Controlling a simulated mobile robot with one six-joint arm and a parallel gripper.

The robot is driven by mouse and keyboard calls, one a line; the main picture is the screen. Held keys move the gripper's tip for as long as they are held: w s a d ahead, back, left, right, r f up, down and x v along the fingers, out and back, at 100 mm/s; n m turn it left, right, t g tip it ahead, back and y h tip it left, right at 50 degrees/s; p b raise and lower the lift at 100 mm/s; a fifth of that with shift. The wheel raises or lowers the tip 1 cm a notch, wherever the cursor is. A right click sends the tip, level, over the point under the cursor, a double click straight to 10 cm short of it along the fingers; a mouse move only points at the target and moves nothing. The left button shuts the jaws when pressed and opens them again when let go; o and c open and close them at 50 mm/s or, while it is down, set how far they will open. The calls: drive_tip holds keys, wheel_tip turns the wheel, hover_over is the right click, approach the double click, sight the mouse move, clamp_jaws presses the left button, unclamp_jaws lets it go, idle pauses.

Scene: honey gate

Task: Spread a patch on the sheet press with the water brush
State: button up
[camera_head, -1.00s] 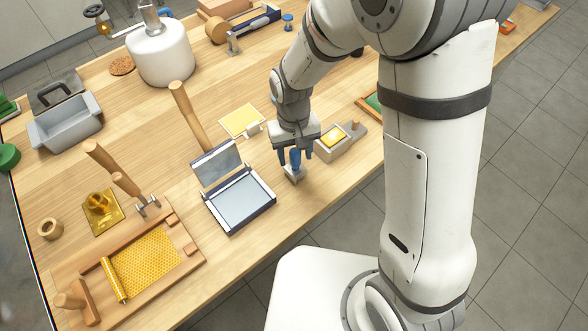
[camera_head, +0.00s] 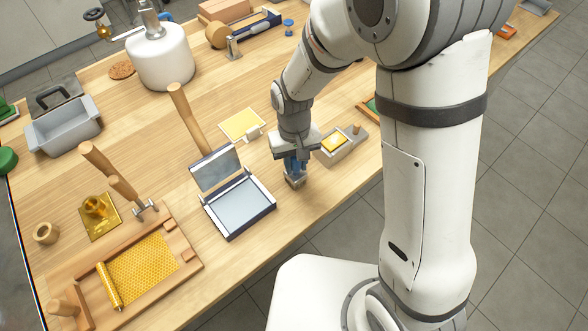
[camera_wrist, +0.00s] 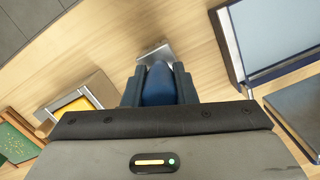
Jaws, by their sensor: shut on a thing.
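The sheet press (camera_head: 236,205) lies open on the bench, left of my gripper in the head view, with its lid (camera_head: 216,168) tilted up at the back and a pale flat bed inside. Part of the press also shows at the upper right of the wrist view (camera_wrist: 231,50). My gripper (camera_head: 295,170) points down at the right of the press. In the wrist view my fingers (camera_wrist: 159,88) are shut on the blue handle of the water brush (camera_wrist: 157,84). A grey piece at the brush's lower end (camera_head: 295,182) is at or near the bench top; contact is unclear.
A small box with a yellow block (camera_head: 334,141) stands close right of my gripper. A yellow sheet (camera_head: 242,125) lies behind. A wooden frame with honeycomb sheet (camera_head: 143,267) is at the front left. A white pot (camera_head: 160,58) and a grey tub (camera_head: 64,125) stand farther back.

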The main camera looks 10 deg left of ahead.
clamp_jaws()
drive_tip(key=shift+r, duration=0.1)
drive_tip(key=shift+r+p, duration=2.45)
drive_tip(key=shift+r, duration=0.95)
